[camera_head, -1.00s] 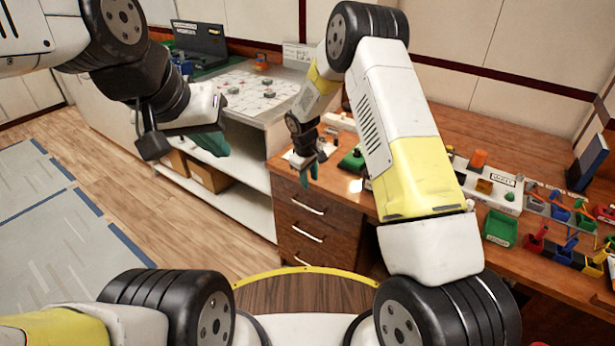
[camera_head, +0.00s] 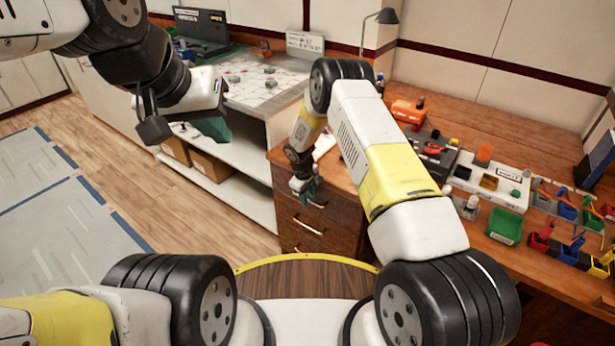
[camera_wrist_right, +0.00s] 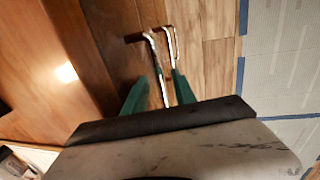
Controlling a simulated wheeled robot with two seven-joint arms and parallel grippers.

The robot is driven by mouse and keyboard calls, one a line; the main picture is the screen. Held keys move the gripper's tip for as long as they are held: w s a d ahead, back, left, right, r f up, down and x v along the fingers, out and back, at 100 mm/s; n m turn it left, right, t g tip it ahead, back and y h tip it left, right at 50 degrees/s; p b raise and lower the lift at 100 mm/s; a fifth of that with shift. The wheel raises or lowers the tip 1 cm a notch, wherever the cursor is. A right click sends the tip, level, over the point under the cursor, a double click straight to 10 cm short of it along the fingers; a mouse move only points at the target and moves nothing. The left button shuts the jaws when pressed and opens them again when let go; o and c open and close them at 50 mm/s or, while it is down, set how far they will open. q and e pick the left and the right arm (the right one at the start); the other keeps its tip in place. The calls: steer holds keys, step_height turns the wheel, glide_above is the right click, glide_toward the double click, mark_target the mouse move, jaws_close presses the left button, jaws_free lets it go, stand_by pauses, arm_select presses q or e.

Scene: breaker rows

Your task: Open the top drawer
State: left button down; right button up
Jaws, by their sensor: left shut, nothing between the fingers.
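The top drawer's handle (camera_head: 318,204) is just beside my right gripper (camera_head: 308,192), which points down in front of the drawer front. In the right wrist view the open green fingers of my right gripper (camera_wrist_right: 158,82) straddle the nearer handle bar (camera_wrist_right: 153,62), with gaps visible. A lower handle (camera_wrist_right: 170,42) shows further off. The drawers look shut. My left gripper (camera_head: 217,130) is shut and empty, raised at the left, away from the drawers.
The workbench (camera_head: 455,112) holds a green bin (camera_head: 504,227), a white panel box (camera_head: 490,182) and several coloured parts. A white shelf unit (camera_head: 262,160) with cardboard boxes stands left of the drawers. The floor (camera_head: 190,215) in front is clear.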

jaws_close()
stand_by(1.4)
